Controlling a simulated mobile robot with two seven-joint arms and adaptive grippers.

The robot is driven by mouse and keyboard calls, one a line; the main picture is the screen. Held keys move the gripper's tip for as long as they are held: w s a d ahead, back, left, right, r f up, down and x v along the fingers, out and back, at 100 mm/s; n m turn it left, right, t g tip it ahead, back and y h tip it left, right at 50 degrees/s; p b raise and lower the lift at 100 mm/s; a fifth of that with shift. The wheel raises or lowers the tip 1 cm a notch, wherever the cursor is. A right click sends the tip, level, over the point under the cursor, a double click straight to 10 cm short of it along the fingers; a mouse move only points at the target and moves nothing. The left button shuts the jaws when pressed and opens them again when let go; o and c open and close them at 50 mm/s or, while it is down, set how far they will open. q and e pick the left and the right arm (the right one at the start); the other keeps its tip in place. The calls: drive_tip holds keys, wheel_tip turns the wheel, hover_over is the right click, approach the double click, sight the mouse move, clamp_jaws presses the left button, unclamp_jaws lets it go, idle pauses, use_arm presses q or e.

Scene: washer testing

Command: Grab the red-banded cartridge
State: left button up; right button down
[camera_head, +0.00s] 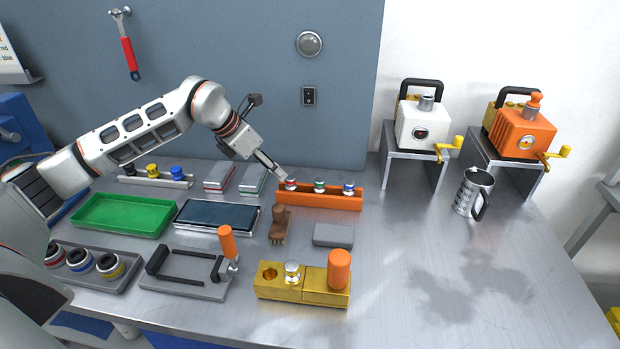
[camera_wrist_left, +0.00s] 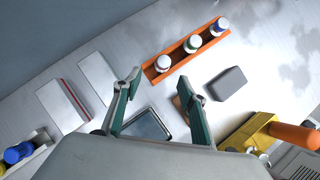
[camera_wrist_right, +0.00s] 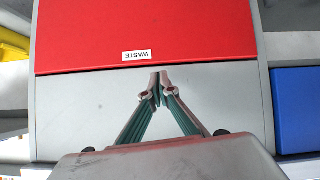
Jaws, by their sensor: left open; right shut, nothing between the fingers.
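The red-banded cartridge (camera_head: 290,185), white with a red band, stands in the left end of the orange rack (camera_head: 335,203), beside a green-banded one and a blue-banded one. In the left wrist view the cartridge (camera_wrist_left: 163,63) shows its pale top, just beyond the fingertips. My left gripper (camera_head: 277,174) is open and empty, with its fingers pointing toward that end of the rack; in the left wrist view the gripper (camera_wrist_left: 160,80) has its fingers spread. My right gripper (camera_wrist_right: 160,84) is shut and empty in the right wrist view, over a grey surface beside a red panel marked WASTE.
A brown wooden piece (camera_head: 280,225) and a grey block (camera_head: 333,235) lie in front of the rack. A brass fixture (camera_head: 303,290) stands nearer. A green tray (camera_head: 122,215) is at left. A metal mug (camera_head: 472,192) stands at right; the table's front right is clear.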

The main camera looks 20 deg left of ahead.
sight(290, 178)
use_arm(q)
drive_tip(key=shift+w+d+f, duration=0.15)
drive_tip(key=shift+w+d, duration=0.15)
drive_tip(key=shift+w, duration=0.2)
drive_tip(key=shift+x, duration=1.1)
drive_tip(key=x, duration=0.2)
drive_tip(key=p+x, duration=0.1)
drive_tip(key=x, duration=0.1)
drive_tip(key=shift+d, duration=0.45)
drive_tip(key=shift+w+f, duration=0.2)
drive_tip(key=shift+f, duration=0.15)
clamp_jaws()
